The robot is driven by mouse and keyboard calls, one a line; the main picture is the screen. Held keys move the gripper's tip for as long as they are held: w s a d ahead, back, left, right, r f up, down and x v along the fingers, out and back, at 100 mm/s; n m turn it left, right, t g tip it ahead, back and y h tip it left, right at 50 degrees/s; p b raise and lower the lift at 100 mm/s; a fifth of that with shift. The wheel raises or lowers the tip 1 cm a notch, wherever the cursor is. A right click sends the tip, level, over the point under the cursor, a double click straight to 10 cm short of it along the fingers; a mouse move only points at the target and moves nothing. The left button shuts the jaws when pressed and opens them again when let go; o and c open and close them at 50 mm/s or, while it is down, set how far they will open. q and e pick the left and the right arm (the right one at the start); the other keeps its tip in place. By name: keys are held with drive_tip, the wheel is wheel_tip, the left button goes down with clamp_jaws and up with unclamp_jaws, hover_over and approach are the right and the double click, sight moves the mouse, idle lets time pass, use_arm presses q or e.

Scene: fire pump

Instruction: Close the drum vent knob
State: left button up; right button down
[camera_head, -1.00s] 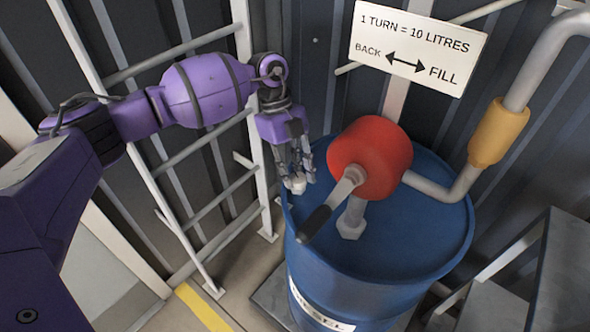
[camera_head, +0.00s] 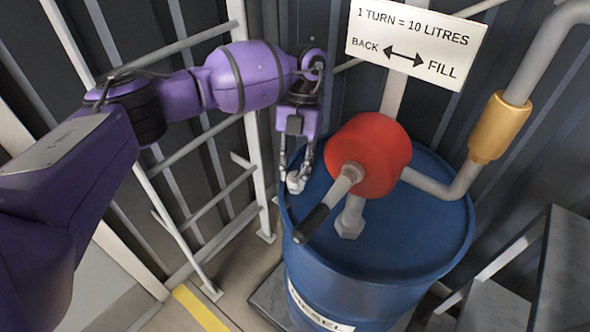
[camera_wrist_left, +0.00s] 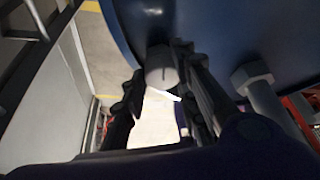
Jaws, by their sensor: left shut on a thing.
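The drum vent knob (camera_head: 294,184) is a small pale knob at the left rim of the blue drum's (camera_head: 420,225) top. My left gripper (camera_head: 297,177) points down over it, with its fingers shut on the knob. In the left wrist view the pale grey knob (camera_wrist_left: 161,66) shows between the dark finger pads (camera_wrist_left: 158,88); the left finger seems lower than the right one. Any mark on the knob showing its turn is too small to tell. My right gripper is not in view.
A red pump (camera_head: 368,155) with a crank and black handle (camera_head: 311,223) stands on the drum, just right of my left gripper. A grey pipe with a yellow sleeve (camera_head: 500,128) rises at right. A white ladder-like rack (camera_head: 253,140) stands behind left. A sign (camera_head: 416,42) hangs above.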

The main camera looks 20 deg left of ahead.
use_arm(q)
drive_tip(key=shift+s+a+f+m+y, duration=0.15)
drive_tip(key=shift+s+f+m+y, duration=0.1)
drive_tip(key=shift+m+y, duration=0.25)
drive_tip(key=shift+m, duration=0.4)
drive_tip(key=o, duration=1)
drive_tip(key=shift+a, duration=0.1)
drive_tip(key=shift+w+r, duration=0.2)
drive_tip(key=shift+r, duration=0.1)
drive_tip(key=shift+w+r, duration=0.1)
drive_tip(key=shift+r, duration=0.1)
drive_tip(key=v, duration=1.1)
drive_tip(key=shift+w+r, duration=0.1)
drive_tip(key=shift+r, duration=0.05)
